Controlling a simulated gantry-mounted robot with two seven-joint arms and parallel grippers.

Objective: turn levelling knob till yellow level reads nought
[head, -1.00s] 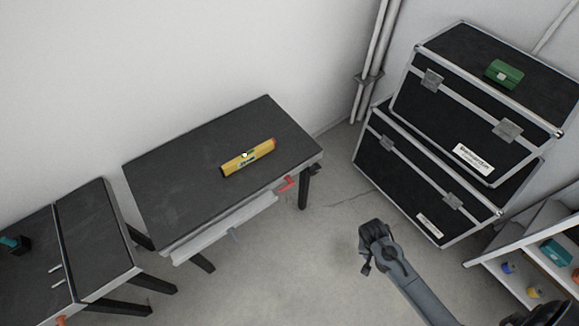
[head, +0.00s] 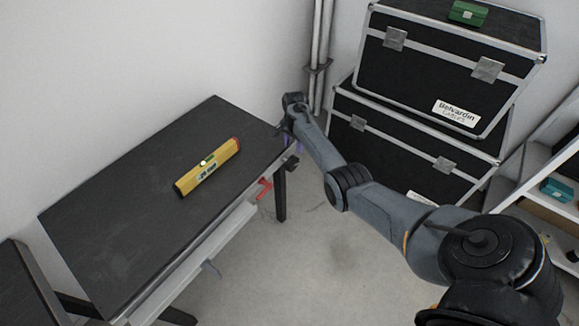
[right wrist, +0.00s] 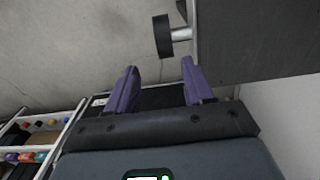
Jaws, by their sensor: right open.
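The yellow level (head: 207,168) lies on the dark table top (head: 130,200) in the head view, with a small pale-green vial on its upper side; its reading is too small to tell. The levelling knob (right wrist: 162,36), black on a short silver shaft, sticks out from the table's edge in the right wrist view. In the head view it appears as a dark piece (head: 291,162) at the table's right end. My right gripper (right wrist: 160,64) is open, its purple fingers pointing toward the knob, apart from it and empty. My left gripper is out of view.
A red handle (head: 264,190) and a pale rail (head: 195,262) are on the table's front side. Black cases (head: 400,145) are stacked behind my right arm, with a green box (head: 468,12) on top. Shelves (head: 560,205) stand at right. Floor before the table is clear.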

